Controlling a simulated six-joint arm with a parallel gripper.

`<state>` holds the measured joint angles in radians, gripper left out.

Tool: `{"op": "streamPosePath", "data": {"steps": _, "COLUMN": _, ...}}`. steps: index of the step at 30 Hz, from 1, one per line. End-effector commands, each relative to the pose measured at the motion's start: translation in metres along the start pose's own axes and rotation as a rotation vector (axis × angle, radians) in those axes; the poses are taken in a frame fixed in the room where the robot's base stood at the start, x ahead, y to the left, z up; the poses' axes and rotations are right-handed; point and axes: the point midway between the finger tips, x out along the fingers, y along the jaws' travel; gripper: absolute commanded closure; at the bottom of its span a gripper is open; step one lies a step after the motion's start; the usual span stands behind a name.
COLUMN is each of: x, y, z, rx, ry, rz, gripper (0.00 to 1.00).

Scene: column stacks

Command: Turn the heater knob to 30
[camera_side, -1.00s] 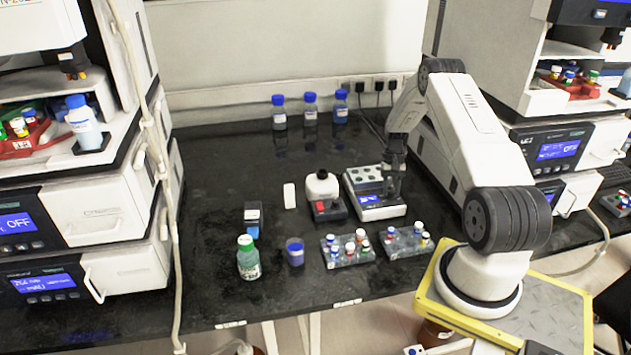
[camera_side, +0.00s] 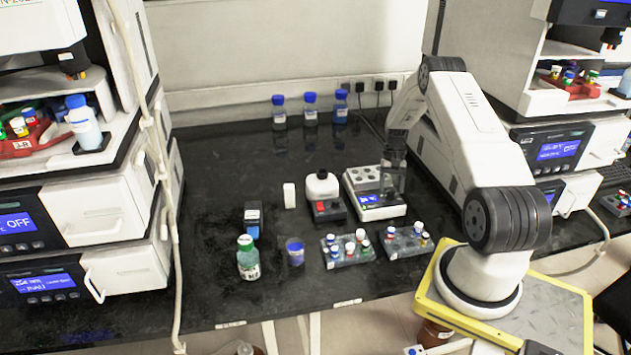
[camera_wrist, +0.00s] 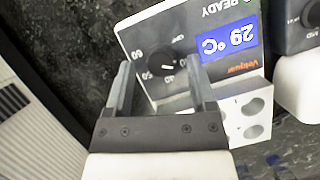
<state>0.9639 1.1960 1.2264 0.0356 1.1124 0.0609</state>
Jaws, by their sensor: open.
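The heater is a white and grey block with round wells and a blue screen (camera_side: 369,198), standing right of the bench's middle. In the wrist view its panel (camera_wrist: 152,28) appears upside down, and its screen (camera_wrist: 228,40) reads 29 °C with READY beside it. The heater knob (camera_wrist: 163,57) is black and round with a pale pointer mark and printed numbers around it. My gripper (camera_wrist: 159,68) is open, its two fingers apart on either side of the knob in that view. Contact cannot be told. In the side view my gripper (camera_side: 391,192) hangs over the heater's right part.
A stirrer-like device (camera_side: 324,190) with a red switch stands close left of the heater. Vial racks (camera_side: 348,250) and a green-capped bottle (camera_side: 248,260) stand in front. Blue-capped bottles (camera_side: 310,110) line the back. The bench's left middle is clear.

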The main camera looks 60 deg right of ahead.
Motion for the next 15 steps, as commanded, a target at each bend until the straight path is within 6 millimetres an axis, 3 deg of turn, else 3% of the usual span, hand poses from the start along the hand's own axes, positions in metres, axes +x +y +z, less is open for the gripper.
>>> {"op": "streamPosePath", "data": {"steps": 15, "x": -0.061, "y": 0.000, "z": 0.000, "rx": 0.001, "ry": 0.002, "rz": 0.000, "gripper": 0.29}}
